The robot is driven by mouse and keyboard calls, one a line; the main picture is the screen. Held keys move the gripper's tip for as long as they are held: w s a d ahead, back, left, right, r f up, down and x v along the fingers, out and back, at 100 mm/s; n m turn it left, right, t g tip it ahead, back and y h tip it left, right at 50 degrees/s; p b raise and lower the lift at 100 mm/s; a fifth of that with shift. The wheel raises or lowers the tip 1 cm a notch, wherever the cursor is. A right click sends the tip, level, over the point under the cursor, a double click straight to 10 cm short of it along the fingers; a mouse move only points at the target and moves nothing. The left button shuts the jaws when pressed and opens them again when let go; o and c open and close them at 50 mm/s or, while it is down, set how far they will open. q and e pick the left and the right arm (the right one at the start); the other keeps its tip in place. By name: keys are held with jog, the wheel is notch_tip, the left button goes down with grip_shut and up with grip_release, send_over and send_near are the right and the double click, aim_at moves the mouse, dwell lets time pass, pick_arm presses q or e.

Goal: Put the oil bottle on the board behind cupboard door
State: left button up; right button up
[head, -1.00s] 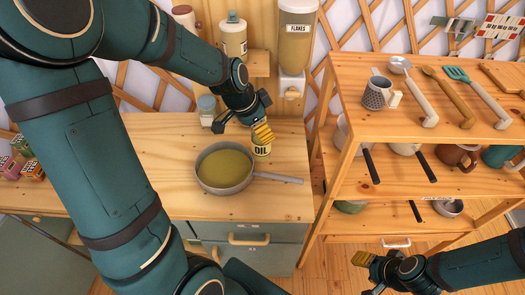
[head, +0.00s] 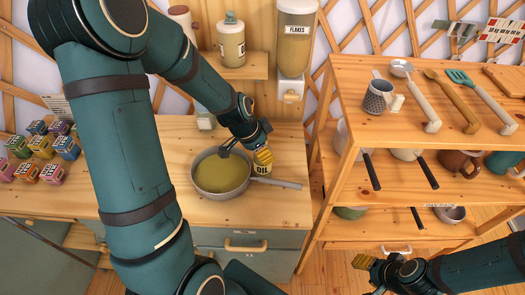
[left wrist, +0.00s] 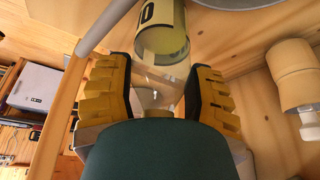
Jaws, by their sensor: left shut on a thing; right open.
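The oil bottle (head: 262,168) is at the right rear edge of the pan on the wooden counter, its OIL label partly showing. My left gripper (head: 257,149) reaches down onto its top and is shut on it. In the left wrist view the bottle (left wrist: 162,35), with a clear narrow neck, lies between the yellow finger pads (left wrist: 160,95). I cannot tell whether it touches the counter. My right gripper (head: 366,268) is open and empty at the lower right, before the rack. Grey-green fronts (head: 230,238) are under the counter; I cannot tell which one is the cupboard door.
A pan (head: 222,187) of yellow liquid stands close to the bottle, its handle pointing right. Several small boxes (head: 42,146) sit on the counter's left. A canister (head: 231,45) and flakes dispenser (head: 294,40) are behind. A wooden rack (head: 400,140) with kitchenware stands right.

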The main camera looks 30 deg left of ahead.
pick_arm(q)
jog(key=shift+f, duration=0.25)
jog(key=shift+f, duration=0.1)
jog(key=o, duration=1.2)
